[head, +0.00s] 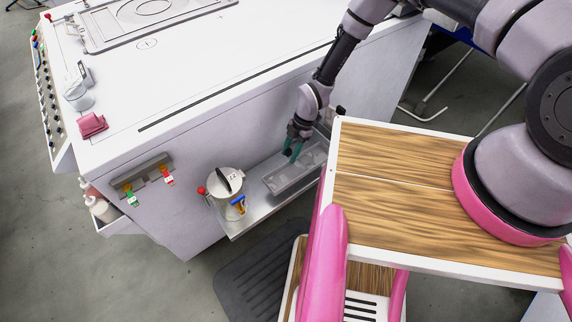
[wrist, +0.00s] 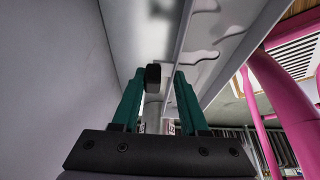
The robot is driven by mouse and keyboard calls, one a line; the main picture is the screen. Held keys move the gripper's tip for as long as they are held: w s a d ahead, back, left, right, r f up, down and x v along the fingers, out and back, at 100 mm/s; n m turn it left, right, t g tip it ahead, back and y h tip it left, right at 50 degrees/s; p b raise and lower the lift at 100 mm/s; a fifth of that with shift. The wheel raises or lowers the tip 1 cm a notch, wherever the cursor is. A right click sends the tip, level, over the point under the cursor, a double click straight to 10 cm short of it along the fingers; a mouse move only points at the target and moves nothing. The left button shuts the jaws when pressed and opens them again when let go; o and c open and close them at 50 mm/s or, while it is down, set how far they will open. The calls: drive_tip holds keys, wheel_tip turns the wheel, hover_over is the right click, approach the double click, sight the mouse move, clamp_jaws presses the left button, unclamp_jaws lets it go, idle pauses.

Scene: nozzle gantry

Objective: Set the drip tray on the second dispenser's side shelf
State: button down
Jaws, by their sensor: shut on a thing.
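The drip tray (head: 284,184) is a long, shallow grey tray with shaped recesses, seen over the side shelf (head: 259,220) of the white machine. I cannot tell whether its underside touches the shelf. My gripper (head: 292,152) reaches down at the tray's rear side, close to the machine's wall. Its teal fingers (wrist: 158,95) are shut on the tray's long wall. The tray (wrist: 213,52) also runs along the right of the wrist view, with the bare shelf (wrist: 135,35) to its left. My gripper and arm hide part of the tray's far end.
A round pot (head: 225,183) with a black handle stands on the shelf, left of the tray. A wood-topped cart (head: 385,195) with pink posts stands close on the right. A tagged rail (head: 142,175) is on the machine's side. A dark mat (head: 258,280) lies on the floor.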

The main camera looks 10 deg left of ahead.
drive_tip(key=shift+f, duration=2.7)
drive_tip(key=shift+c, duration=2.1)
unclamp_jaws()
drive_tip(key=v, duration=1.2)
